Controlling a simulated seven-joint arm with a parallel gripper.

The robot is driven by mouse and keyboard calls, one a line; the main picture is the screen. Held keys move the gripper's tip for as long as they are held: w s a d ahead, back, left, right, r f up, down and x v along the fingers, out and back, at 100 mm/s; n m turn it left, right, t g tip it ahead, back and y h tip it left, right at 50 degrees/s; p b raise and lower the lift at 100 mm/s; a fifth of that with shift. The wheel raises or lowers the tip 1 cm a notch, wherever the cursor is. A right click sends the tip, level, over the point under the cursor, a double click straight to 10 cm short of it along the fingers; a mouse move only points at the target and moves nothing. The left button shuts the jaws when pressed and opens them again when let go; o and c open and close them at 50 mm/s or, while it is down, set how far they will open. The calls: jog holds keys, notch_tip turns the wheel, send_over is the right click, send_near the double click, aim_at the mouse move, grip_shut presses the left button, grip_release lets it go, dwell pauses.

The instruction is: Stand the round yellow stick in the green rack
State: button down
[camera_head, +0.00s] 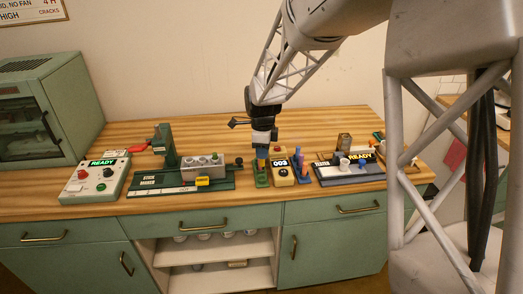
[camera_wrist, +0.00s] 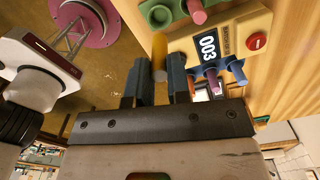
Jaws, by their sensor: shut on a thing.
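My gripper (camera_wrist: 160,78) is shut on the round yellow stick (camera_wrist: 160,52), which stands out between the two dark fingertips in the wrist view. In the head view my gripper (camera_head: 262,147) points down just above the green rack (camera_head: 261,182) near the table's front edge. The green rack (camera_wrist: 158,16) also shows at the top of the wrist view, with an open round socket and a pink stick (camera_wrist: 199,11) beside it. The yellow stick appears apart from the socket in the wrist view. The exact height of its lower end over the rack is unclear.
A yellow counter box (camera_head: 281,174) reading 003 stands right of the green rack. A blue rack (camera_head: 302,178) with blue and purple sticks is beyond it. A green stick maker (camera_head: 150,191) is to the left, and a READY station (camera_head: 345,178) to the right.

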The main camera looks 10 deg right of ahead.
aim_at(262, 165)
jog(key=shift+f, duration=0.1)
jog(key=shift+f, duration=2)
jog(key=shift+f, duration=1.05)
dwell(1.3)
jog(key=c, duration=1)
grip_release()
jog(key=shift+r, duration=0.2)
jog(key=shift+r, duration=3.8)
jog(key=shift+s+r, duration=0.1)
